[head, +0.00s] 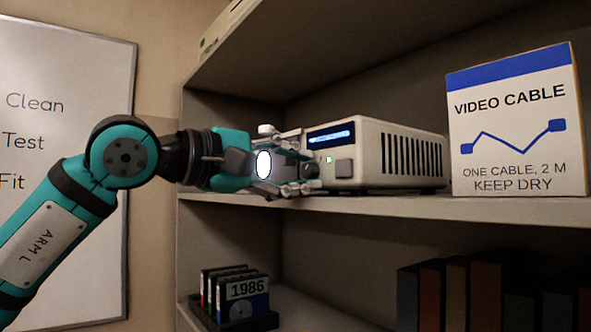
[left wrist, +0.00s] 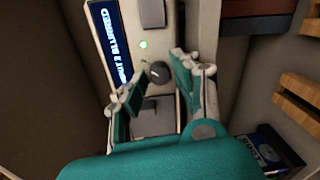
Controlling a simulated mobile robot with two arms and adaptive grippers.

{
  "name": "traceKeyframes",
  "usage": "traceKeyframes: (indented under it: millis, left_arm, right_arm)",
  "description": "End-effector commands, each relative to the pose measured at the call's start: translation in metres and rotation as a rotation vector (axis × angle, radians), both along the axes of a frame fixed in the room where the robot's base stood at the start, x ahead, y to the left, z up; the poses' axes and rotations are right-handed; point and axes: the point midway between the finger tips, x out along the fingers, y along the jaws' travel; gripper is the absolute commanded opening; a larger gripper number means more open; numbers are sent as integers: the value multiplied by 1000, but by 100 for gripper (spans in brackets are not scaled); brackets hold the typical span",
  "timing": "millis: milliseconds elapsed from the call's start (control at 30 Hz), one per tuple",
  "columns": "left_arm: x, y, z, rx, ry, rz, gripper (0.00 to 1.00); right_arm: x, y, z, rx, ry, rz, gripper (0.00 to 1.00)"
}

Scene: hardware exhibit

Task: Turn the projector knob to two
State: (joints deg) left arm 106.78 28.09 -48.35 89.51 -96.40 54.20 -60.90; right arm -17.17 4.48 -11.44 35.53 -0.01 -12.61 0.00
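The projector (head: 405,155) is a pale box on the shelf, with dark side vents and a lit blue display (head: 331,136) on its front. Its small dark round knob (left wrist: 158,72) shows in the left wrist view, below a green light (left wrist: 143,44); its setting is too small to read. My right gripper is not in view.
A video cable box (head: 515,125) stands right of the projector. The shelf board (head: 400,207) runs under both. On the lower shelf are several disks in a holder (head: 237,295) and a row of dark books (head: 485,295). A whiteboard (head: 65,100) hangs at left.

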Motion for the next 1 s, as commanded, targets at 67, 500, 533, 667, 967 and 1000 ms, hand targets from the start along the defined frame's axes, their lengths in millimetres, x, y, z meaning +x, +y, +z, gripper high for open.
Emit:
traceKeyframes:
  millis: [67,500,533,667,967,1000]
  left_arm:
    - [0,1,0,0,1,0,31]
    - [-41,61,3,-1,-1,3,31]
    - [-45,66,4,-2,0,3,31]
    - [-58,83,5,-1,0,3,31]
    - [-70,98,5,1,0,0,31]
    - [-70,98,5,1,1,0,31]
  right_arm:
    - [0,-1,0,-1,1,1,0]
    - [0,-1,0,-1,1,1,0]
    - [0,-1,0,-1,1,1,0]
    - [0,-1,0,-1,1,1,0]
    - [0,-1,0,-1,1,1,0]
    - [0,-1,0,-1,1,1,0]
